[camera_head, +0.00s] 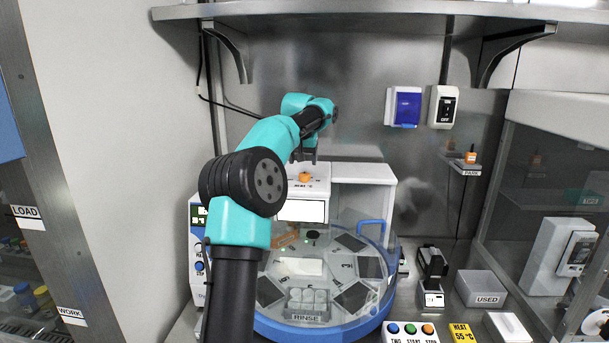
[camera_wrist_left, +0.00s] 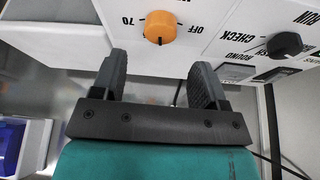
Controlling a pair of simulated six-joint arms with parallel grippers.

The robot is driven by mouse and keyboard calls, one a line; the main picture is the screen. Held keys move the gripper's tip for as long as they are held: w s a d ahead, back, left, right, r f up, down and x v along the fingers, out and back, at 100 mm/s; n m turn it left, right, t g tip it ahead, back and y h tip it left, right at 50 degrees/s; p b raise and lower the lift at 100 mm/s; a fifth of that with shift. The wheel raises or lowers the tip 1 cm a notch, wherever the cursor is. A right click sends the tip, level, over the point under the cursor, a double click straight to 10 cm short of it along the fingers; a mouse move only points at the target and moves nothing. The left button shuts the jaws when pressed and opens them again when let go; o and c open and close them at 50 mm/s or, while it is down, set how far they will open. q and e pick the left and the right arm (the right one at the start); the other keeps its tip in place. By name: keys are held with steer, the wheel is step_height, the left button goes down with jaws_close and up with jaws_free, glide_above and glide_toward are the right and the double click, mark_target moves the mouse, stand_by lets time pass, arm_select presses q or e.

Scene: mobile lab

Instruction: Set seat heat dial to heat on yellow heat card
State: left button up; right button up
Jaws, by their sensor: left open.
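The orange seat heat dial (camera_head: 305,177) is on top of the white machine, with HEAT °C lettering below it. In the left wrist view the dial (camera_wrist_left: 160,26) appears upside down, between the labels 70 and OFF, with a small dark mark at its lower edge. My left gripper (camera_head: 303,153) is just above and behind the dial in the head view. In the wrist view its two dark fingers (camera_wrist_left: 160,75) are spread apart with nothing between them, short of the dial. My right gripper is not in view.
A black knob (camera_wrist_left: 284,44) near CHECK and ROUND lettering sits beside the dial. A clear-covered round carousel (camera_head: 330,322) stands in front. A three-button box (camera_head: 411,332), a USED bin (camera_head: 482,288) and a small black device (camera_head: 432,265) stand right.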

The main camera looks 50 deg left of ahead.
mark_target(304, 173)
arm_select(q)
steer(key=x, duration=0.7)
steer(key=shift+c, duration=0.2)
steer(key=c, duration=0.9)
